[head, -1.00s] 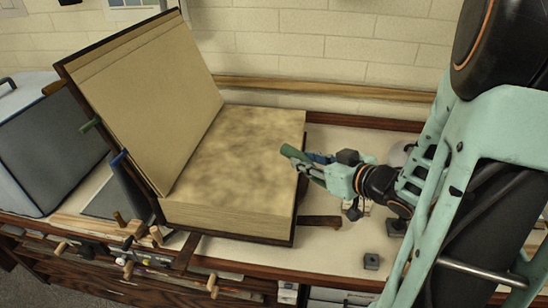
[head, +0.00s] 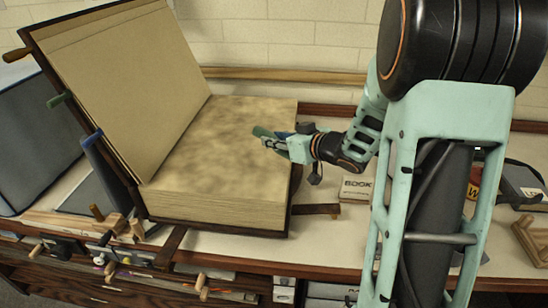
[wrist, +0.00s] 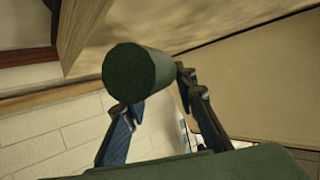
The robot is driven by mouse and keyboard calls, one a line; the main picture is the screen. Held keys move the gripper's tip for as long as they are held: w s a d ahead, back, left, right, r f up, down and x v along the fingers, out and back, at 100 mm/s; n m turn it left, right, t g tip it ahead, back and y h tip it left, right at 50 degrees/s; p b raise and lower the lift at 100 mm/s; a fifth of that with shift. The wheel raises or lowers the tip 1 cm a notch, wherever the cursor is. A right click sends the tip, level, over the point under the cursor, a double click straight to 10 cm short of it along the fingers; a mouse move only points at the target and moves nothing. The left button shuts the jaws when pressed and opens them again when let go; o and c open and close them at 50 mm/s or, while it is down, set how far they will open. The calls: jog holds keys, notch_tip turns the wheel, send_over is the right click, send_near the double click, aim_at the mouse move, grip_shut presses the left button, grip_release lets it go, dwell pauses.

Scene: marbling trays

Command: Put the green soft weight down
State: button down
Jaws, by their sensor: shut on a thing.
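The green soft weight (head: 262,132) is a dark green cylinder. My gripper (head: 271,141) is shut on it and holds it over the right part of the open book's page (head: 215,165). In the wrist view the weight (wrist: 130,78) shows its round end, with the gripper's fingers (wrist: 158,92) on either side. The gap between weight and page is hard to tell. The large open book has its thick page block flat and its left side (head: 120,90) tilted up.
Wooden pegs and a blue-tipped and a green-tipped one stand along the left cover. A small block marked BOOK (head: 355,187) lies on the bench right of the book. A wooden strip (head: 316,209) sticks out at the book's right edge. Bare bench (head: 240,247) shows in front.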

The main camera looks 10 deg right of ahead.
aim_at(274, 159)
jog(key=shift+w+a+f+b, duration=0.1)
jog(key=shift+w+f+b, duration=0.2)
jog(key=shift+f+b, duration=0.5)
jog(key=shift+w+f+b, duration=0.25)
jog(key=shift+f+b, duration=0.45)
jog(key=shift+b, duration=0.05)
jog(key=shift+f+b, duration=0.5)
jog(key=shift+b, duration=0.15)
jog(key=shift+f, duration=0.2)
jog(key=c, duration=1.6)
grip_release()
jog(key=shift+s, duration=0.1)
jog(key=shift+r, duration=0.15)
jog(key=shift+s+r, duration=0.15)
jog(key=shift+s, duration=0.05)
jog(key=p+v, duration=0.2)
jog(key=v, duration=0.9)
jog(key=shift+s+d, duration=0.2)
jog(key=shift+d, duration=0.1)
